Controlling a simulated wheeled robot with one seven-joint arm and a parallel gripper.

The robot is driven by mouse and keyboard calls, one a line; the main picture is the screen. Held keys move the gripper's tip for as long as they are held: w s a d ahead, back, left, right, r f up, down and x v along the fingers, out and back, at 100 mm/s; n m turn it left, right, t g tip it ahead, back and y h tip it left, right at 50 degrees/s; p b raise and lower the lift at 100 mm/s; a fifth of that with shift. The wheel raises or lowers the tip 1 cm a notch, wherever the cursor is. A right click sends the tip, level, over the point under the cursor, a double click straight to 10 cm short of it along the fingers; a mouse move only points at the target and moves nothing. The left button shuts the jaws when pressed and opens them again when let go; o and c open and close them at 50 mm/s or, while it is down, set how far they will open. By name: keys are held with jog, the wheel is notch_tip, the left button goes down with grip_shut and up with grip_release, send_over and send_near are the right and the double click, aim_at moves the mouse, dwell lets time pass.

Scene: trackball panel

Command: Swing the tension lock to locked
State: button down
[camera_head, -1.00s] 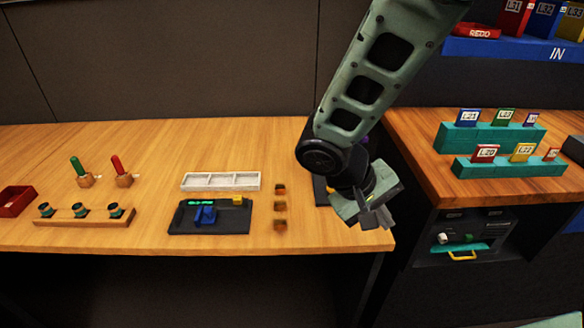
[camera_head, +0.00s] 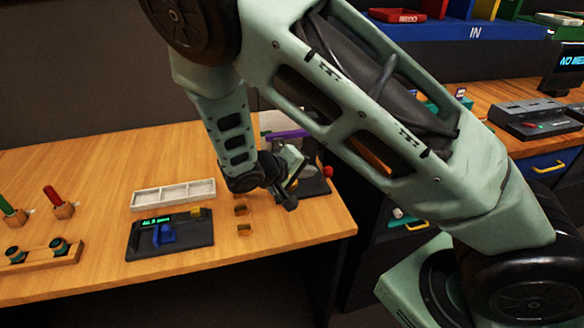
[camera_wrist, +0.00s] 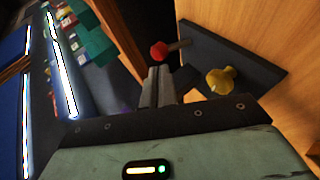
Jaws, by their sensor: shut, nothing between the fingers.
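A dark panel (camera_wrist: 262,58) carries a lever with a red ball knob (camera_wrist: 158,52) and a grey stem, which I take to be the tension lock. A yellow knob (camera_wrist: 221,80) sits near it. My gripper's fingers (camera_wrist: 160,84) are shut and empty, their tips close to the red knob; I cannot tell if they touch. In the head view the red knob (camera_head: 327,171) shows at the right end of the table. My gripper (camera_head: 289,200) is just left of it, over the panel. The arm hides much of the panel, and the lock's markings are not legible.
A dark device with a green display (camera_head: 170,238) and a white divided tray (camera_head: 173,195) lie left of my gripper. Small brown blocks (camera_head: 242,210) lie between. The table's right edge is close by, with a gap to a cabinet.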

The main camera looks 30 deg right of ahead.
aim_at(325, 172)
jog(key=shift+p+x, duration=0.35)
jog(key=shift+x, duration=1.95)
jog(key=shift+s, duration=0.1)
